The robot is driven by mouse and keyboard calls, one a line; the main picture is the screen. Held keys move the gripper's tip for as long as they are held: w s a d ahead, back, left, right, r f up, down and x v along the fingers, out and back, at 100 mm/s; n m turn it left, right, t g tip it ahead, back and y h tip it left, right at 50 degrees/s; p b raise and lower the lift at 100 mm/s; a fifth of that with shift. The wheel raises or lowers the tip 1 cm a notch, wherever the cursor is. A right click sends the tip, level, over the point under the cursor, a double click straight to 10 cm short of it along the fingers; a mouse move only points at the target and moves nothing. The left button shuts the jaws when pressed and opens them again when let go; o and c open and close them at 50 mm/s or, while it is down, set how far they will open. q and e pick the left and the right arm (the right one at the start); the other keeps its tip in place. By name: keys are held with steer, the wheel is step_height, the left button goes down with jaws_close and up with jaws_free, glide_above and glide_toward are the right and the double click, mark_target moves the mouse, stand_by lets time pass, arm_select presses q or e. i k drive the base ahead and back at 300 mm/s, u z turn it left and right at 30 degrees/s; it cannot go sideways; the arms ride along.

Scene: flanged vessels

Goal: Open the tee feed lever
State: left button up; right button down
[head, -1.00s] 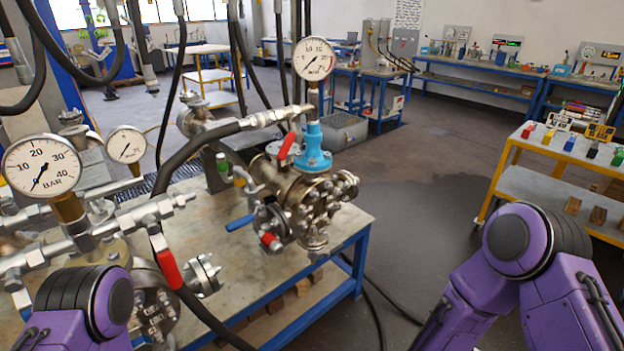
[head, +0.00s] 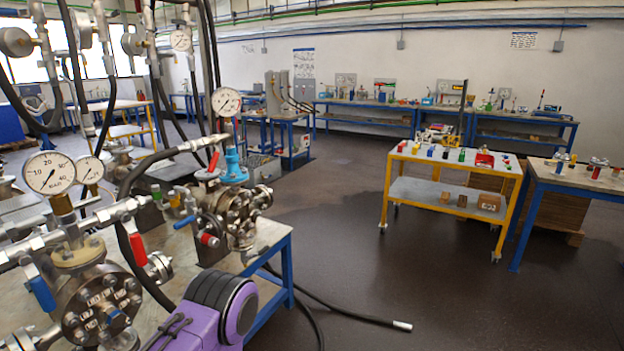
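Several valve levers show on the flanged vessels at left, and I cannot tell which is the tee feed lever. A red lever (head: 214,161) stands tilted upright by the blue fitting (head: 234,167) of the farther vessel (head: 236,214). A blue lever (head: 184,222) sticks out from that vessel's left side. A red lever (head: 138,248) hangs below the pipe of the nearer vessel (head: 97,308). Another blue lever (head: 42,294) hangs at that vessel's left. Neither gripper is in view; only a purple link of my arm shows at the bottom, in front of the bench.
The vessels stand on a blue-framed bench (head: 278,245). Black hoses hang over it, and one hose (head: 352,311) lies on the floor to its right. A yellow cart (head: 388,182) and a wooden-topped table (head: 575,180) stand at right.

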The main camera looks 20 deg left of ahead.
mark_target(213, 161)
steer(key=z, duration=0.4)
steer(key=i, duration=1.2)
steer(key=u, duration=1.55)
steer(key=i, duration=0.75)
steer(key=u, duration=0.95)
